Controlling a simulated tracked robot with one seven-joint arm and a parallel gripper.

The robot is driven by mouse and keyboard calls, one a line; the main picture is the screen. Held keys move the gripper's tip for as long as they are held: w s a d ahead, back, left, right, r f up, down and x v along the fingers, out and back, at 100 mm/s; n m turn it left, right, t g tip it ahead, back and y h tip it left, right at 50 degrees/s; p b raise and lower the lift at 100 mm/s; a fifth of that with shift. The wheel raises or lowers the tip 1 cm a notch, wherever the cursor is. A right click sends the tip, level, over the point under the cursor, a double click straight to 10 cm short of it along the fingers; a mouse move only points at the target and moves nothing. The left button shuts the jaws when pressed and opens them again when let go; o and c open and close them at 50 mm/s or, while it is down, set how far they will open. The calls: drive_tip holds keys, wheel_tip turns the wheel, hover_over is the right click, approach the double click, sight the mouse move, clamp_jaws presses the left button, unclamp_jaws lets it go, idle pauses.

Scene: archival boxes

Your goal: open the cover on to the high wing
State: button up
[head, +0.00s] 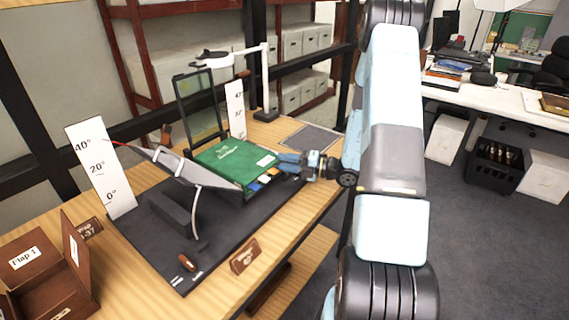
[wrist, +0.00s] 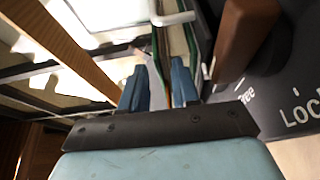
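A closed green book (head: 235,160) lies on the right side of a cradle on a dark base (head: 240,228). A grey wing (head: 172,163) slopes up at the cradle's left, with a curved white strip at its near end. My gripper (head: 283,160) is at the book's right edge. In the wrist view, its blue fingers (wrist: 160,88) stand apart. A thin green cover edge (wrist: 157,52) runs toward the gap between them, with cream pages (wrist: 177,42) beside it, near the right finger. I cannot tell whether the fingers touch the cover.
An angle scale (head: 100,168) stands left of the cradle, another (head: 235,108) behind it. A dark framed panel (head: 200,105) and white lamp (head: 266,75) stand at the back. Brown boxes (head: 70,262) are at front left. "Free" and "Lock" markings (wrist: 300,115) show near a brown piece (wrist: 243,35).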

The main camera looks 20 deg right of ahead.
drive_tip(key=shift+c, duration=0.2)
clamp_jaws()
idle(1.1)
drive_tip(key=shift+s+a, duration=0.1)
drive_tip(key=shift+a, duration=0.05)
drive_tip(key=shift+r, duration=0.15)
